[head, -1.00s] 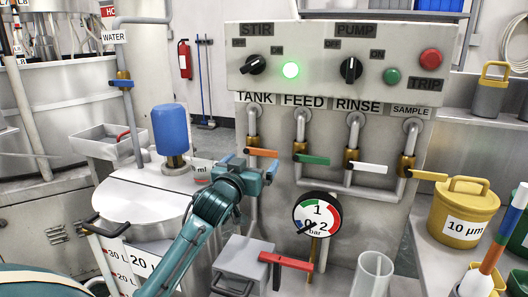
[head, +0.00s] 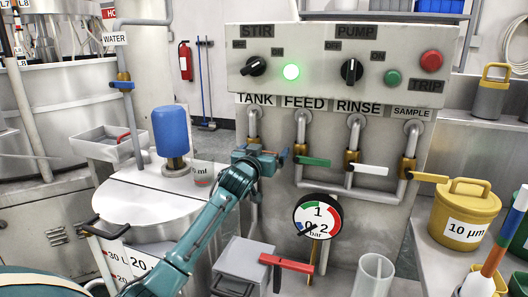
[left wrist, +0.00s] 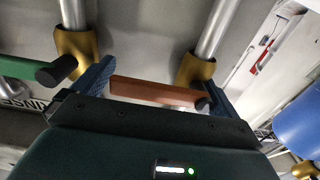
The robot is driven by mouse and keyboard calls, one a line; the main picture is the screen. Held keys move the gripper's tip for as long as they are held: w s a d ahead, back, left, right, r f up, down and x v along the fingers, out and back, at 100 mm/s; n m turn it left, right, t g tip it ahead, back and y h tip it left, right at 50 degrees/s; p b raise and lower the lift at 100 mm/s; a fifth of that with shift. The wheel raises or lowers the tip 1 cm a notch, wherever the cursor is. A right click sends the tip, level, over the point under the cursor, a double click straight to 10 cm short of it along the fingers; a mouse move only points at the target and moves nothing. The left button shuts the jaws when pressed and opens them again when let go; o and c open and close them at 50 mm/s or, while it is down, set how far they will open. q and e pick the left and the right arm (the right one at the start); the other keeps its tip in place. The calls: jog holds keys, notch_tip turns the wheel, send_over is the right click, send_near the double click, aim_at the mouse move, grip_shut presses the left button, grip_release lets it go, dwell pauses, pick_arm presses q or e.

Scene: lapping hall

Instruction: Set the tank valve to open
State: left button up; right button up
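The tank valve's orange handle (left wrist: 155,92) sticks out sideways from its brass body (left wrist: 190,68) in the left wrist view. In the head view it is mostly hidden behind my left gripper, below the TANK label (head: 255,99). My left gripper (head: 262,154) is open at the handle. In the left wrist view its two blue fingers (left wrist: 158,98) stand apart, one near each end of the handle, with the handle lying between them. I cannot tell whether either finger touches it. My right gripper is not in view.
The green feed handle (head: 313,161) is close to the right of my left gripper, and it also shows in the left wrist view (left wrist: 30,68). The white rinse handle (head: 370,170) and yellow sample handle (head: 429,177) are further right. A pressure gauge (head: 318,216) sits below.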

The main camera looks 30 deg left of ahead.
pick_arm(q)
jog(key=c, duration=1.2)
